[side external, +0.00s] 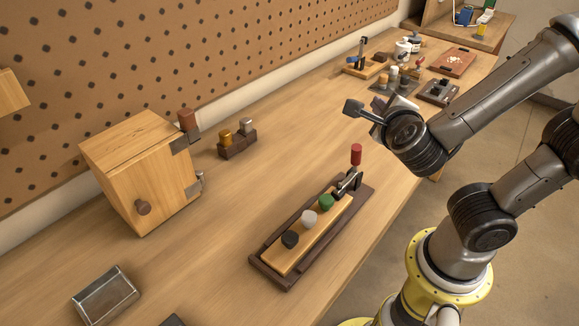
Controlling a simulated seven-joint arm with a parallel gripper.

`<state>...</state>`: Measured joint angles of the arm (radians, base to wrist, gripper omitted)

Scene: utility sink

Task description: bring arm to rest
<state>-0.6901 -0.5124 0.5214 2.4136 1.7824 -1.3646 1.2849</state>
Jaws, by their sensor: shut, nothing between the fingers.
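My gripper (355,108) is at the end of my arm, in the upper middle of the side external view. It is raised above the bench, clear of the things below it. It is shut and empty. Its fingertips are small and partly hard to make out. My arm reaches in from the right, with its wrist bent over the bench's front side.
Below stands a dark tray (272,283) holding a wooden strip with black, white and green knobs and a red-handled clamp (356,154). A wooden box (140,170) and metal tin (105,296) stand left.

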